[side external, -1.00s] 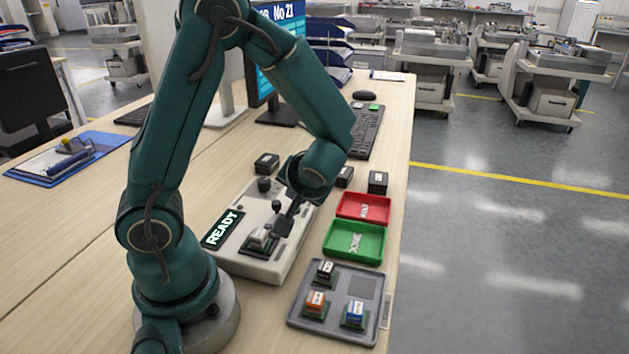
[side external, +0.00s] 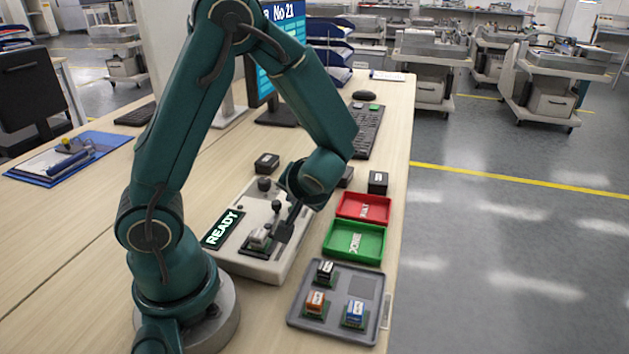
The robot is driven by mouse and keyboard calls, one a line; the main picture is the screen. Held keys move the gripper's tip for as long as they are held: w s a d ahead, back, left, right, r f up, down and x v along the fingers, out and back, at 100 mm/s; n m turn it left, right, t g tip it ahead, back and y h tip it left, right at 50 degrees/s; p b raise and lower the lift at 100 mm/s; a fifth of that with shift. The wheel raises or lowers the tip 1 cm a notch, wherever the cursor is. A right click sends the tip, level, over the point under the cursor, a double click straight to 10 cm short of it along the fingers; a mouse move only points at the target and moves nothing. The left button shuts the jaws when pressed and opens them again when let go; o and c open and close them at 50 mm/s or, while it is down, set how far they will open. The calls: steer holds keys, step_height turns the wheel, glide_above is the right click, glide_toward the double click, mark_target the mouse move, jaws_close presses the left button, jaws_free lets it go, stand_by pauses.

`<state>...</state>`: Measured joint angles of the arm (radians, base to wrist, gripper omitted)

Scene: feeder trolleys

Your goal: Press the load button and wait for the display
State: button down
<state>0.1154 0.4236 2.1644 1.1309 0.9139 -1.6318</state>
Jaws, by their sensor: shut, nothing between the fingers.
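The pale test console (side external: 238,262) stands on the bench in front of my arm. Its dark display (side external: 222,229) on the left side reads READY in bright letters. A socket area with a small grey part (side external: 259,239) is on its front half, and black knobs (side external: 264,184) stand on its back half. My gripper (side external: 284,232) is shut and empty, pointing down over the console, just right of the socket area. I cannot make out a load button; it may be hidden by my gripper. I cannot tell whether the fingertips touch the console.
A red tray (side external: 345,209) and a green tray (side external: 332,240) lie right of the console. A grey tray (side external: 345,332) with several small modules is nearer. Small black boxes (side external: 378,182) stand behind. A monitor (side external: 262,80) and keyboard (side external: 371,128) are farther back.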

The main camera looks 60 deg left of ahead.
steer(key=shift+f, duration=0.3)
steer(key=shift+r, duration=0.15)
stand_by(0.4)
steer(key=shift+r, duration=0.7)
step_height(320, 180, up, 5)
stand_by(0.5)
stand_by(0.6)
